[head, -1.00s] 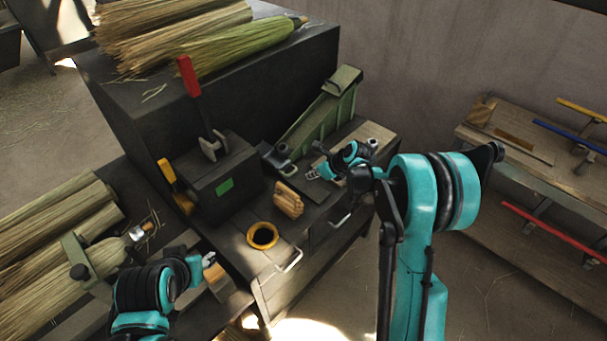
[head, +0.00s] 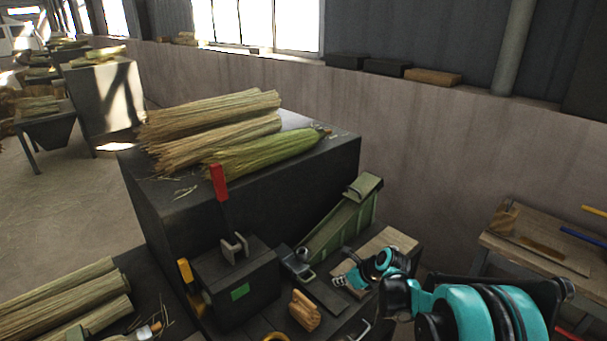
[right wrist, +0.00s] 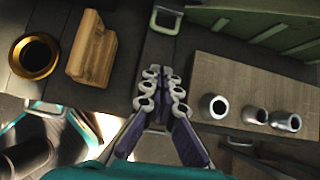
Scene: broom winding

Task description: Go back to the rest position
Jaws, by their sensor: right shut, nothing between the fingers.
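My right gripper (head: 352,281) is over the right part of the dark workbench, beside the foot of the green chute (head: 343,222). In the right wrist view its two fingers (right wrist: 163,92) are close together with nothing held. It hangs over the bench between a wooden block (right wrist: 92,50) and a wooden board (right wrist: 245,85). My left gripper is outside the head view.
A black box machine (head: 235,285) with a red-handled lever (head: 218,183) stands left of my right gripper. Broom bundles (head: 215,130) lie on the dark cabinet behind. A brass ring (right wrist: 34,55) and several metal sockets (right wrist: 250,112) are on the bench. A side table (head: 540,240) is at the right.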

